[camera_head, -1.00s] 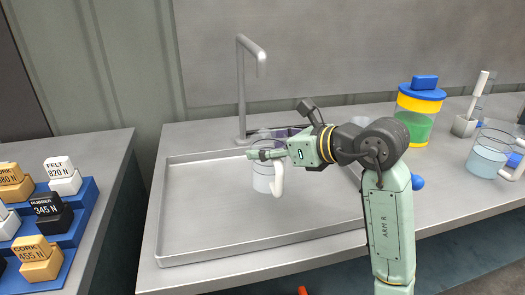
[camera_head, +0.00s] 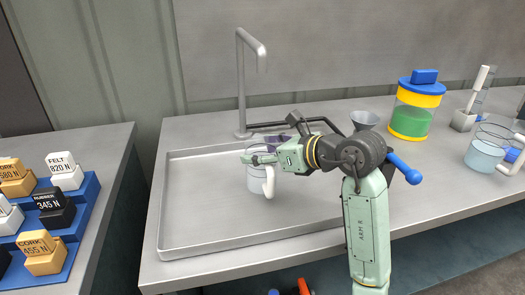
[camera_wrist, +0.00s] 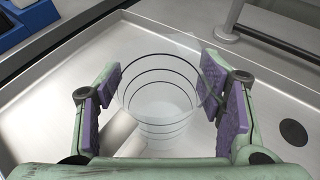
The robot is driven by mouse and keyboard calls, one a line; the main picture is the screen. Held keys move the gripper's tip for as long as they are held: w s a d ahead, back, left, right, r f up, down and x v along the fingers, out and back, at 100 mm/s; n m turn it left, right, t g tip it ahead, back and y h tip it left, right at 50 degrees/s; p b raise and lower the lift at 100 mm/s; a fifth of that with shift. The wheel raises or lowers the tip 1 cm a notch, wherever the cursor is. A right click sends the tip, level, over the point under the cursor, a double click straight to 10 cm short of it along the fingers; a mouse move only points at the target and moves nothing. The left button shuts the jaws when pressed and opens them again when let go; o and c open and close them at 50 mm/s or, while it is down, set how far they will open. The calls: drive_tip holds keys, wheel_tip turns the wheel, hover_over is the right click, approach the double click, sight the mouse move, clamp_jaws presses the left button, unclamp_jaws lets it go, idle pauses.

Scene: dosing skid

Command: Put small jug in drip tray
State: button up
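The small jug (camera_head: 257,181) is clear with a white handle and shows faint ring lines in the wrist view (camera_wrist: 160,112). My gripper (camera_head: 262,159) has its purple pads against both sides of the jug, near its rim, and in the wrist view the fingers (camera_wrist: 161,78) flank it closely. I cannot tell whether the jug's base touches the tray floor. Part of the jug's upper side is hidden by my gripper in the head view.
A grey spout (camera_head: 241,85) rises behind the tray. To the right stand a blue-lidded jar (camera_head: 411,115) with green contents, a grey funnel (camera_head: 364,119) and a larger jug (camera_head: 485,155). Labelled blocks (camera_head: 50,220) sit on the left bench. The tray's left and front floor is clear.

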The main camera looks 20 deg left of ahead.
drive_tip(key=o, duration=0.4)
drive_tip(key=shift+o, duration=0.2)
drive_tip(key=shift+r, duration=0.15)
drive_tip(key=b+v, duration=0.1)
drive_tip(key=v, duration=1.1)
